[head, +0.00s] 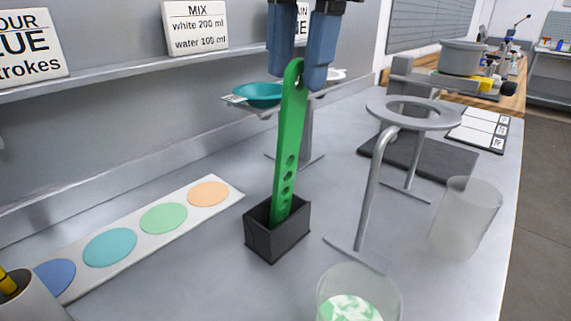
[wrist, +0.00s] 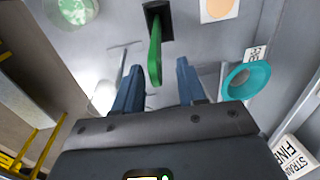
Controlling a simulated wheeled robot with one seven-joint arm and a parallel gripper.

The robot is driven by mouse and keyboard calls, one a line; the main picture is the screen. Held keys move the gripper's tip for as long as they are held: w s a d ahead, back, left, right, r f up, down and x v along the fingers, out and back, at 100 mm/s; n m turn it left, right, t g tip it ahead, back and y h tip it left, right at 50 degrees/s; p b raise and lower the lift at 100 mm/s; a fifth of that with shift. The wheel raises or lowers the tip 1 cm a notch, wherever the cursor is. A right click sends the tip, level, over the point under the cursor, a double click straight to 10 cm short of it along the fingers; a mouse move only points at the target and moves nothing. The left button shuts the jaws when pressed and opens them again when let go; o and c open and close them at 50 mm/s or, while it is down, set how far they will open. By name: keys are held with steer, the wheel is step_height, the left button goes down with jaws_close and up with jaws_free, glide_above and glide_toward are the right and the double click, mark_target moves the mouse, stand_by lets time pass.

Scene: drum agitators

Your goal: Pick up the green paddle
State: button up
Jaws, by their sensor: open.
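The green paddle (head: 289,150) stands upright, leaning slightly, in a small black holder (head: 277,233) on the grey bench. In the wrist view the paddle (wrist: 155,55) rises from the holder (wrist: 158,14) toward the gap between the open fingers (wrist: 156,75). I cannot tell whether either finger touches it.
A metal ring stand (head: 372,190) and a clear beaker (head: 466,217) stand to the right. A cup with green-white contents (head: 350,305) is in front. A teal bowl (head: 258,92) sits behind. A colour-spot strip (head: 136,236) lies to the left.

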mark_target(293, 141)
steer(key=f, duration=0.5)
steer(key=shift+a+f, duration=0.25)
steer(key=shift+f, duration=0.15)
steer(key=shift+c, duration=0.2)
jaws_close()
